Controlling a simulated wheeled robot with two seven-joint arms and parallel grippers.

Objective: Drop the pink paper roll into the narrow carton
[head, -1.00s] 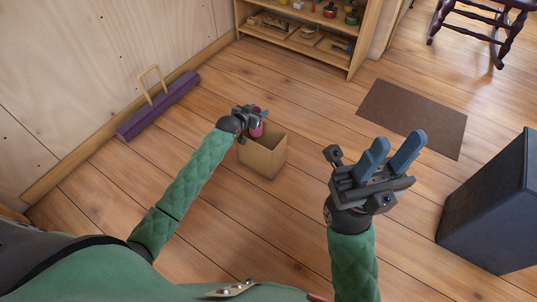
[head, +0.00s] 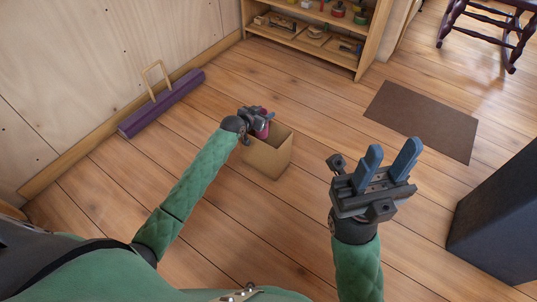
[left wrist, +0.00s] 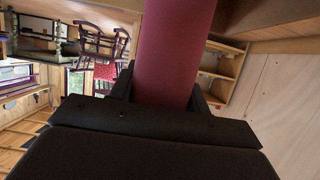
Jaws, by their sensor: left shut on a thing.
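The narrow carton (head: 268,161) is an open-topped brown box standing on the plank floor, in the middle of the head view. The pink paper roll (head: 262,130) is in my left gripper (head: 262,119), at the carton's far left rim. The roll's lower end is hidden, so I cannot tell how far it reaches inside. In the left wrist view, the roll (left wrist: 172,55) stands between the fingers, which are shut on it. My right gripper (head: 388,167) is open and empty, its blue fingers apart, above the floor right of the carton.
A brown mat (head: 422,119) lies on the floor at the right. A dark block-shaped object (head: 497,215) stands at the right edge. A purple long case (head: 162,103) lies along the left wall. A wooden shelf (head: 362,55) and a rocking chair (head: 495,28) are at the back.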

